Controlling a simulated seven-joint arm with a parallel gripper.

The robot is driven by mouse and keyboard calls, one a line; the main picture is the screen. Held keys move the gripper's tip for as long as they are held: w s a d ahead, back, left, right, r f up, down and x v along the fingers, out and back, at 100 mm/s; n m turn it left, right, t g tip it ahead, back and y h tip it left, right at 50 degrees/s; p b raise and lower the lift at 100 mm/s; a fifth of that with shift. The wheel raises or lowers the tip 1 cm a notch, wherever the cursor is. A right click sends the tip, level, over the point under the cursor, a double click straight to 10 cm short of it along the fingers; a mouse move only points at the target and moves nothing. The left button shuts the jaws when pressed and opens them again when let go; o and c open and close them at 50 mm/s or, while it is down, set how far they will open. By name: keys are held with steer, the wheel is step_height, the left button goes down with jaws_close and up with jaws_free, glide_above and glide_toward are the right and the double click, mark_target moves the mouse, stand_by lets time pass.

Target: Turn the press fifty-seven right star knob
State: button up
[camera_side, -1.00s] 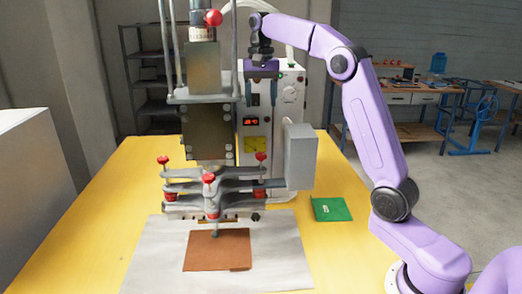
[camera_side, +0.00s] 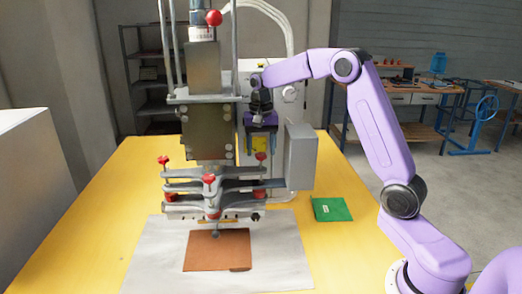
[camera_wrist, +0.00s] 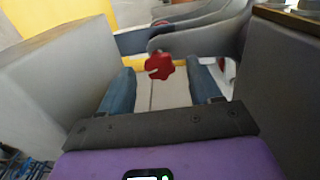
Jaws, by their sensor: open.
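The press (camera_side: 207,120) stands on the yellow table and carries several red star knobs. The right star knob (camera_side: 261,156) sits on top of the right end of its grey clamp arms. My gripper (camera_side: 262,144) points down just above this knob and is open. In the wrist view a red star knob (camera_wrist: 160,66) shows between the tips of my two blue-grey fingers, with a gap on each side. The fingers do not touch it as far as I can see. Other red knobs are at the left (camera_side: 164,160) and front (camera_side: 209,179).
A grey box (camera_side: 300,156) on the press is close to the right of my gripper. The press column is close on the left. A brown sheet (camera_side: 215,252) lies on a pale mat (camera_side: 283,265) below. A green piece (camera_side: 332,209) lies on the table at right.

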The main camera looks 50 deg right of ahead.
steer(key=shift+f, duration=0.55)
steer(key=c, duration=1)
